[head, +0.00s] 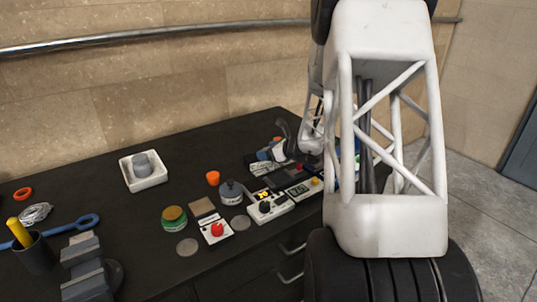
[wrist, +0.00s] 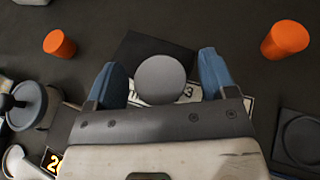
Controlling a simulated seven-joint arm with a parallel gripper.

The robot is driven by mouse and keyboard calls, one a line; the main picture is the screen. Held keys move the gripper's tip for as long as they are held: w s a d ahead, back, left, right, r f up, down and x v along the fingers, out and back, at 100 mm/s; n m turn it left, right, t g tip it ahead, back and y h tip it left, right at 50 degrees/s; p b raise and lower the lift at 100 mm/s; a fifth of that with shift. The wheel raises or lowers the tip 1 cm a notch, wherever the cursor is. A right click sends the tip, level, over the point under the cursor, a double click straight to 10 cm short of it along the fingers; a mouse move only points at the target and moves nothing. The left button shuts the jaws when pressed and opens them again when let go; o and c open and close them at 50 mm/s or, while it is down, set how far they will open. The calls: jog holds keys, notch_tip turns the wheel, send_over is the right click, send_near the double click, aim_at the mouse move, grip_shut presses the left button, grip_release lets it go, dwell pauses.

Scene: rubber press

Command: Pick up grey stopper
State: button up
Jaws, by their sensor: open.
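In the wrist view, a round, smooth grey top, which looks like the grey stopper (wrist: 161,78), sits between the two blue fingers of my gripper (wrist: 162,70). There is a gap on each side of it, so the gripper is open around it and not closed on it. In the head view my arm covers much of this area, and I cannot make out the grey stopper there clearly.
Orange stoppers (wrist: 59,44) (wrist: 285,40) stand on both sides. A dark grey lidded jar (wrist: 35,105) is at left, and a dark tray (wrist: 297,140) at right. In the head view, a white dish (head: 143,182) holds a grey piece. Black tabletop (head: 110,215) is bare around it.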

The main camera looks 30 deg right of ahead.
jog(key=c, duration=1.1)
jog(key=shift+o, duration=0.2)
jog(key=shift+r, duration=0.15)
jog(key=shift+r, duration=0.55)
jog(key=shift+s+a+r, duration=0.1)
jog(key=shift+s+r, duration=0.1)
jog(key=shift+r, duration=0.35)
jog(key=shift+s+a+r, duration=0.1)
jog(key=shift+s+r, duration=0.05)
jog(key=shift+r, duration=0.4)
jog(key=s+a, duration=0.3)
jog(key=s, duration=0.4)
jog(key=s+a+r, duration=0.1)
jog(key=s+a, duration=0.2)
jog(key=s, duration=0.3)
jog(key=shift+s+a+r, duration=0.15)
jog(key=shift+s+a, duration=0.1)
jog(key=shift+s, duration=0.1)
